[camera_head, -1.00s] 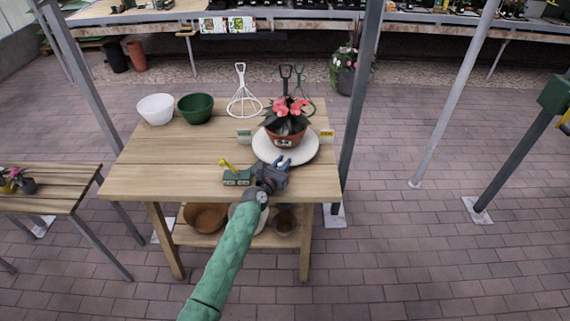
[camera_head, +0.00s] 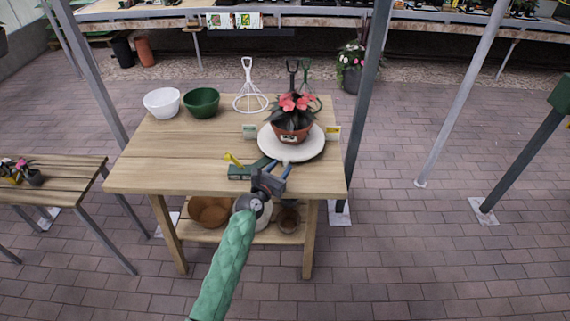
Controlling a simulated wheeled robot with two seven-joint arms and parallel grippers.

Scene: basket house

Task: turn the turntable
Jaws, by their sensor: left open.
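The turntable (camera_head: 310,152) is a round pale disc on the right part of the wooden table (camera_head: 165,172). A terracotta pot with a red-flowered plant (camera_head: 292,128) stands on it. My left gripper (camera_head: 277,168) is open at the disc's near edge, its fingers pointing toward the disc. I cannot tell whether a finger touches the rim. A small green item with a yellow part (camera_head: 240,171) lies just left of the gripper. My right gripper is out of view.
A white bowl (camera_head: 161,103), a green bowl (camera_head: 201,102) and a white wire stand (camera_head: 249,98) stand at the table's back. Small tags (camera_head: 333,132) flank the turntable. A grey post (camera_head: 363,100) rises at the table's right. The table's left front is clear.

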